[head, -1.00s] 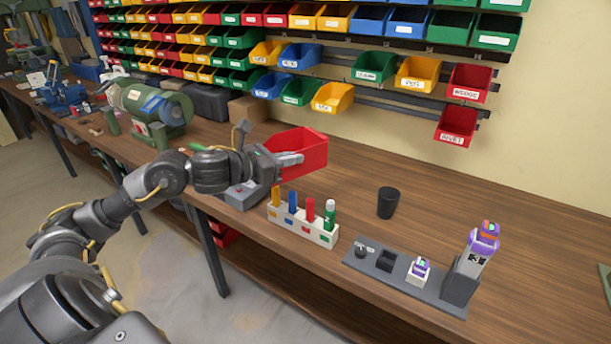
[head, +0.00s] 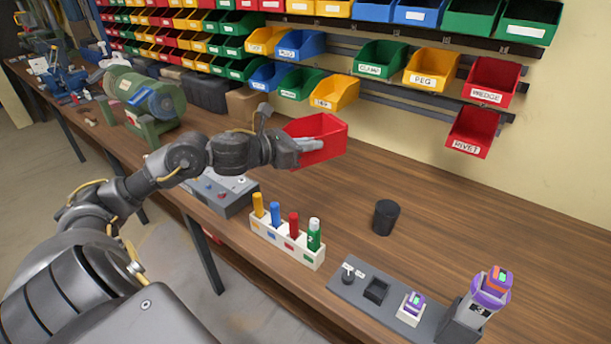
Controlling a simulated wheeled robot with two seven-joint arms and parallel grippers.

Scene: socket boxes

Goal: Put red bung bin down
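The red bin (head: 325,136) is in the head view, held in the air over the workbench. Its open top faces up, and no label shows on the side towards me. My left gripper (head: 312,150) reaches in from the left and is shut on the near left wall of the bin. The bin is apart from the bench top and from the wall racks behind it. The far finger is partly hidden by the bin. My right gripper is not in view.
Racks of coloured bins line the wall, including red WEDGE (head: 490,82) and RIVET (head: 472,132) bins. A white block with coloured pegs (head: 287,240), a black cup (head: 385,217) and a grey fixture (head: 400,305) stand on the bench (head: 450,215). Bench space behind the cup is clear.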

